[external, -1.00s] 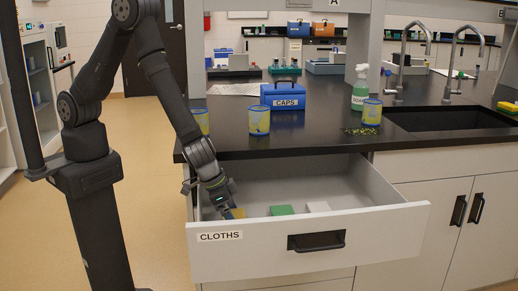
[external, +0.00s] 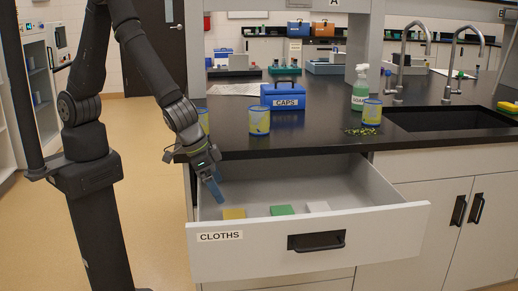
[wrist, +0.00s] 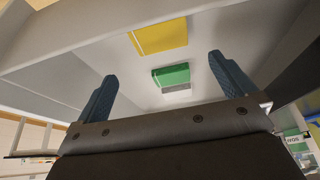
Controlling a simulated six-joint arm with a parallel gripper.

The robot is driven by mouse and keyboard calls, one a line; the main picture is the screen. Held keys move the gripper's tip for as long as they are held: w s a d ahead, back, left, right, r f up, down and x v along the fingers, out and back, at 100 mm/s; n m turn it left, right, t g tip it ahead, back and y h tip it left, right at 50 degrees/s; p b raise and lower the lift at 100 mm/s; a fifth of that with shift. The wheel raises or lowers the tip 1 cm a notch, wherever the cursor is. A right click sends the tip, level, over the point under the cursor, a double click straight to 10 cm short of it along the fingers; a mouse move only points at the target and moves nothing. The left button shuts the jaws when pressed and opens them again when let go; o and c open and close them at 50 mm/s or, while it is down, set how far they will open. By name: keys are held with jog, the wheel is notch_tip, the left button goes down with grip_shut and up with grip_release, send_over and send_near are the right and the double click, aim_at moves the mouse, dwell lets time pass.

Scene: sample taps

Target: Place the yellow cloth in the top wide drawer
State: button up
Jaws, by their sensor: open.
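The yellow cloth (external: 234,213) lies folded in the open top wide drawer (external: 385,229), labelled CLOTHS, at its left end. It also shows in the wrist view (wrist: 158,37), beyond the fingers. A green cloth (external: 282,210) and a white cloth (external: 317,206) lie to its right in the same drawer. My gripper (external: 214,188) is open and empty, above the drawer's left part, up and left of the yellow cloth and apart from it. Its two blue fingers (wrist: 165,85) are spread wide in the wrist view.
The black counter (external: 300,143) overhangs the drawer's back. On it stand yellow-blue beakers (external: 259,121), a blue CAPS box (external: 283,95) and a green-and-white soap bottle (external: 360,88). A sink (external: 440,119) is at the right. The drawer's back and right are bare.

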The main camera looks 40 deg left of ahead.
aim_at(235, 217)
jog(key=shift+v, duration=0.8)
jog(key=x, duration=1.2)
jog(key=shift+f, duration=0.15)
